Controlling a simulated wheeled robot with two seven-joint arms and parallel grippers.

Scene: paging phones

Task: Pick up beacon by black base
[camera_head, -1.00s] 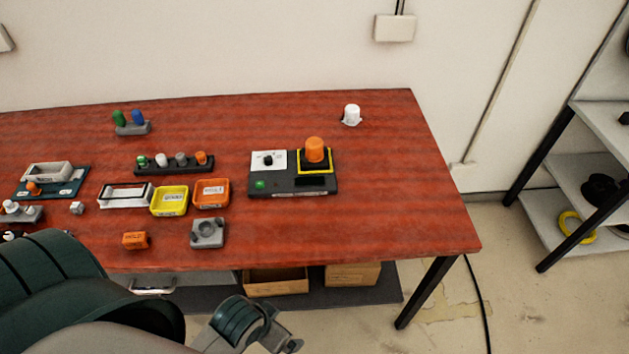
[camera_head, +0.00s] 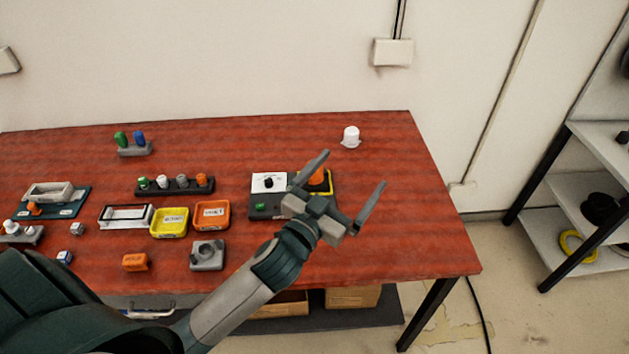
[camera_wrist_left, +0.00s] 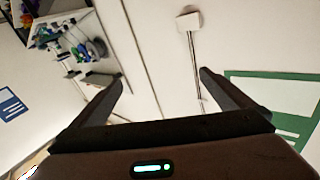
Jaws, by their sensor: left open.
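The orange beacon (camera_head: 319,179) stands in a yellow-edged square on a black base panel (camera_head: 265,212) toward the right of the table. My left gripper (camera_head: 352,171) is open and empty, and its fingers reach up past the beacon in the head view. One finger and the gripper body hide part of the beacon and the base. In the left wrist view the open fingers (camera_wrist_left: 160,85) frame only wall and shelving; the beacon does not show there. My right gripper is not in view.
The red table (camera_head: 400,235) has free room on its right. A white dome-shaped piece (camera_head: 350,138) stands near the back edge. Yellow (camera_head: 169,223) and orange (camera_head: 211,215) trays and a grey block (camera_head: 207,255) lie left of the base. A shelf (camera_head: 590,205) stands at far right.

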